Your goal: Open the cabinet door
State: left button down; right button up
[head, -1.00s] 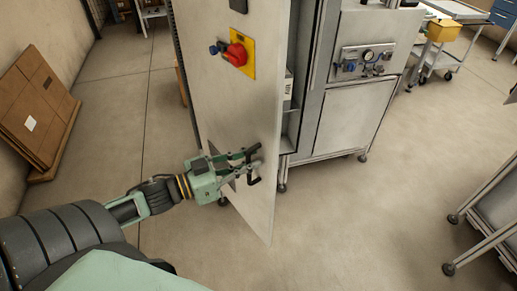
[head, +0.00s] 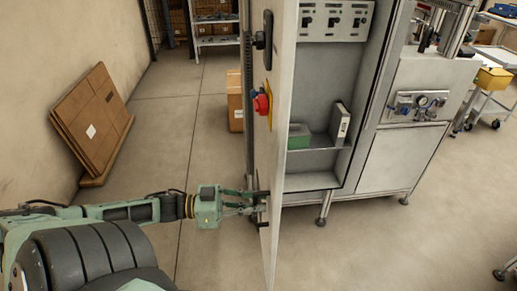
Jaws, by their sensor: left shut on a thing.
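The grey cabinet door (head: 282,130) stands swung open and is seen nearly edge-on. A red knob on a yellow plate (head: 263,102) and a black latch (head: 264,32) are on its outer face. My left gripper (head: 258,207) is shut on the door's dark handle (head: 262,213), low on the outer face. The cabinet (head: 325,85) shows its inside: switch units (head: 333,20) at the top, and a shelf (head: 318,143) with a green box (head: 299,136) and a white binder (head: 340,121). My right gripper is not in view.
A machine with a gauge panel (head: 416,106) stands right of the cabinet. Flattened cardboard (head: 95,122) leans on the left wall. A cardboard box (head: 235,100) stands behind the door. A cart with a yellow bin (head: 495,79) is at the right. The floor in front is clear.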

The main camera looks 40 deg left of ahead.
pick_arm(q)
jog(key=shift+w+r, duration=0.15)
jog(key=shift+r, duration=0.25)
jog(key=c, duration=2.2)
grip_release()
jog(key=o, duration=0.4)
jog(key=shift+f, duration=0.1)
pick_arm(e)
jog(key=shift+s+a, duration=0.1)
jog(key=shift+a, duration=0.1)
pick_arm(q)
jog(key=v, duration=1.2)
